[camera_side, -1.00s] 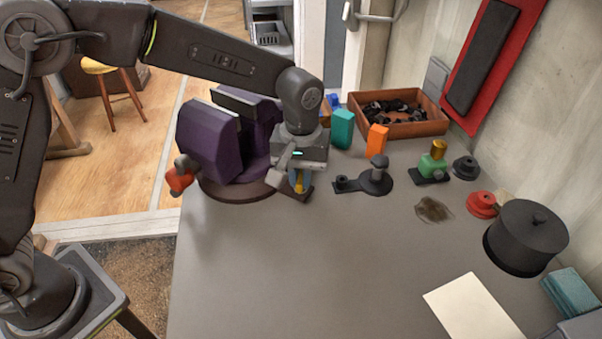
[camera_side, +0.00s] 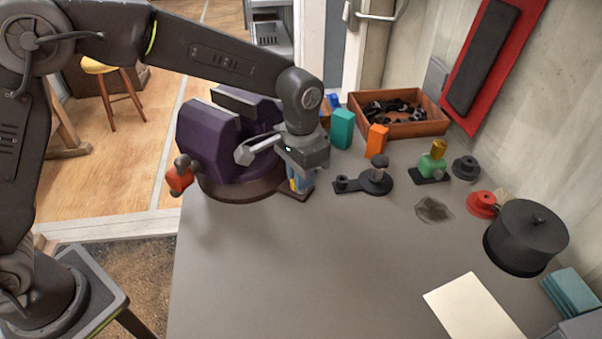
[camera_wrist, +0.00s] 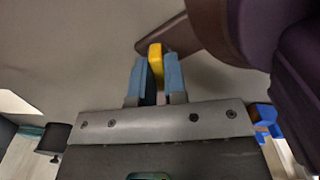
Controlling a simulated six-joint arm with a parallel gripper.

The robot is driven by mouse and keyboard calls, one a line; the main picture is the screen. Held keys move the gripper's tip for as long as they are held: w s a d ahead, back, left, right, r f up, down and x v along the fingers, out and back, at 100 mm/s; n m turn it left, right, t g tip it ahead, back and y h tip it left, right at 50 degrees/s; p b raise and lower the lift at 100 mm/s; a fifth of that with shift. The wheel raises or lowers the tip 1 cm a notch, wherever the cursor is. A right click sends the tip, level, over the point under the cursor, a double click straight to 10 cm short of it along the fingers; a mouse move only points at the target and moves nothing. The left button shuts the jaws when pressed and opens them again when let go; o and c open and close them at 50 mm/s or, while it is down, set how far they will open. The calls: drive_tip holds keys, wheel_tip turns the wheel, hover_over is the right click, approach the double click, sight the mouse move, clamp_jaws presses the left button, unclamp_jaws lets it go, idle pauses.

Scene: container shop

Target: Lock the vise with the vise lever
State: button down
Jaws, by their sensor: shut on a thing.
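The purple vise (camera_side: 213,140) stands on a round dark base (camera_side: 232,187) at the table's far left edge. Part of it shows at the right of the wrist view (camera_wrist: 300,75). The vise lever has a yellow upright grip (camera_wrist: 155,56) and a dark flat arm (camera_wrist: 178,35) reaching toward the vise base. My gripper (camera_wrist: 157,80) points down beside the base, its blue fingers shut around the yellow grip. In the side view my gripper (camera_side: 299,180) hides most of the lever.
A red-orange piece (camera_side: 180,179) is on the vise's left side. A dark fixture with a post (camera_side: 376,179) stands right of my gripper. Teal (camera_side: 342,129) and orange (camera_side: 376,141) blocks and a parts box (camera_side: 400,127) are behind.

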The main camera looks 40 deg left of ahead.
drive_tip(key=shift+m, duration=0.3)
drive_tip(key=shift+r, duration=0.1)
drive_tip(key=c, duration=1.2)
unclamp_jaws()
drive_tip(key=shift+o, duration=0.2)
wheel_tip(320, 180, up, 14)
